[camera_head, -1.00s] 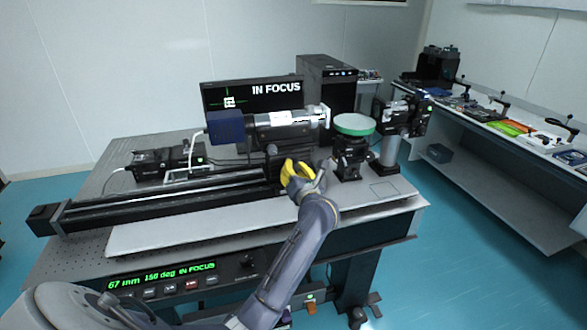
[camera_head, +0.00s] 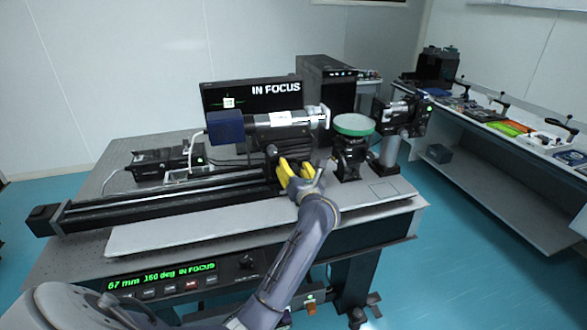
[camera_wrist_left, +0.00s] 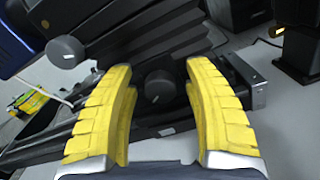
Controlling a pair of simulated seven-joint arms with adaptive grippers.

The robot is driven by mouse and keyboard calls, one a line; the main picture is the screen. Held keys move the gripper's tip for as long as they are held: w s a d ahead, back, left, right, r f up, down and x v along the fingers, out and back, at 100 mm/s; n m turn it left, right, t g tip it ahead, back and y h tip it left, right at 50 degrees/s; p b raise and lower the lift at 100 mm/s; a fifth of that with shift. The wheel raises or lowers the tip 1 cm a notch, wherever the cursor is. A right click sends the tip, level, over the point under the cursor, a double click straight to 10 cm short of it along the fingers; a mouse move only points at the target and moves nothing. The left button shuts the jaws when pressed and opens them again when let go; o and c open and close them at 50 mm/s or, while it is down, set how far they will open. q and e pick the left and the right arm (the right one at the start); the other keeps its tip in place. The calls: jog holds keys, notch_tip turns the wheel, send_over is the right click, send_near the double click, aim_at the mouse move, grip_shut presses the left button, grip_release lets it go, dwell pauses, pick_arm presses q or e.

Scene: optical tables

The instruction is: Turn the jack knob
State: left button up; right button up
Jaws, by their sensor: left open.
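My left gripper (camera_head: 295,167) is open at the black carriage under the camera tube (camera_head: 285,128), with its yellow fingers pointing at the carriage. In the left wrist view the open fingers (camera_wrist_left: 160,68) stand on either side of a round dark grey knob (camera_wrist_left: 158,87) with a pale index mark. A gap shows between the knob and each finger; how deep the knob sits between them is hard to tell. A second, similar knob (camera_wrist_left: 66,52) is at the upper left. I cannot tell which is the jack knob. My right gripper is not in view.
A green-rimmed disc (camera_head: 354,125) stands on a black mount right of my gripper. A long black rail (camera_head: 170,200) runs left. The monitor (camera_head: 252,97) reads "IN FOCUS". A green-lettered panel (camera_head: 165,278) is on the table front. The pale plate (camera_head: 190,232) is clear in front.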

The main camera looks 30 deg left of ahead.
pick_arm(q)
jog(key=v, duration=1.2)
jog(key=shift+w+r, duration=0.1)
jog(key=shift+v, duration=2.35)
jog(key=shift+m, duration=0.3)
jog(key=x, duration=1.6)
jog(key=shift+w+a, duration=0.2)
jog(key=shift+a, duration=0.05)
grip_shut()
